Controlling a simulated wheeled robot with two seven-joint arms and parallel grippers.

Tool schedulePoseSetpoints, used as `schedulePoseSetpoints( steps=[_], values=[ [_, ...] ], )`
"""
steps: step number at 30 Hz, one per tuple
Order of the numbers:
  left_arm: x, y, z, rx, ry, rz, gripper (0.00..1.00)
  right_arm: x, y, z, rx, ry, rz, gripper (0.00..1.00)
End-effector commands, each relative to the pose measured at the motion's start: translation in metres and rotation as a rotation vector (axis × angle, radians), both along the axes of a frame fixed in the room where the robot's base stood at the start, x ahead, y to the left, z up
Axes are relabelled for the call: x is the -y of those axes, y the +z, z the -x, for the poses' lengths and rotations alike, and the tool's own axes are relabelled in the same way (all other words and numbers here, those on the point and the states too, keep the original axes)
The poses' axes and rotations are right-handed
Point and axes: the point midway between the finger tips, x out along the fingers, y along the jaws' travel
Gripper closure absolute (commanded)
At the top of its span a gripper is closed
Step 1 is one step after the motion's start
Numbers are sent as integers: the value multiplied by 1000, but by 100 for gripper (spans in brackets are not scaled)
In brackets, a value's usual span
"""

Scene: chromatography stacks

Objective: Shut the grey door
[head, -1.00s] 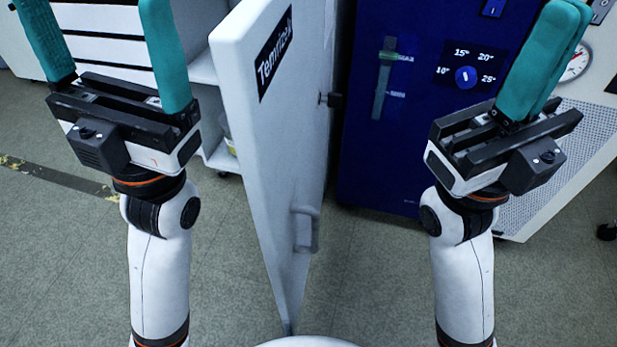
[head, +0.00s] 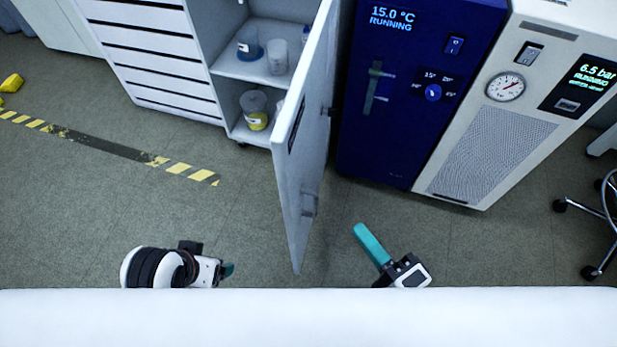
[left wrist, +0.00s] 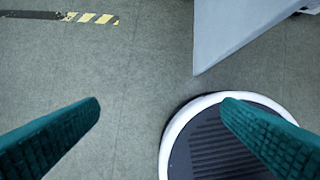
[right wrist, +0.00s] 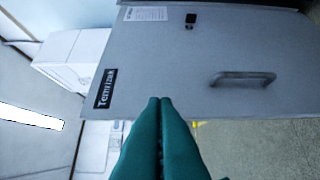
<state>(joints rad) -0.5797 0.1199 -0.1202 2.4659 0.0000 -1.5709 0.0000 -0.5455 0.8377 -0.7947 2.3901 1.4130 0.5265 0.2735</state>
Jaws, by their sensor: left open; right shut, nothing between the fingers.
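The grey door (head: 303,140) stands wide open, edge towards me, hinged on the right side of a white cabinet (head: 206,30). Its handle (head: 309,205) is low on its right face. The right wrist view shows the door (right wrist: 150,55) side-on with its bar handle (right wrist: 243,79) and a black label. My right gripper (head: 358,230) is shut and empty, right of the door; its fingers (right wrist: 163,102) point towards the door face, and I cannot tell whether they touch. My left gripper (left wrist: 165,100) is open and empty, left of the door, whose corner shows in the left wrist view (left wrist: 225,30).
The cabinet's shelves hold several containers, such as a jar with a yellow label (head: 256,110). A blue unit (head: 400,130) and a white unit with a gauge (head: 490,150) stand right of the door. A chair (head: 600,220) is at the far right.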

Motion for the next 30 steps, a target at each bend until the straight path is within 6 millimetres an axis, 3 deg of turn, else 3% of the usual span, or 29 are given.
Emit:
schedulePoseSetpoints(
  steps=[5, 16, 21, 30],
  values=[
    [1, -19, -6, -14, -1, -1, 12, -12, 3, -21, 6, -4, -6, 100],
    [4, -86, -17, -46, -7, -2, 12, -54, 4, -87, 10, -1, -4, 100],
    [4, -92, -17, -44, -7, 0, 12, -79, 1, -90, 6, -1, -5, 100],
    [4, -92, -17, -44, -7, 0, 12, -91, 0, -92, 5, 0, -1, 100]
  ],
)
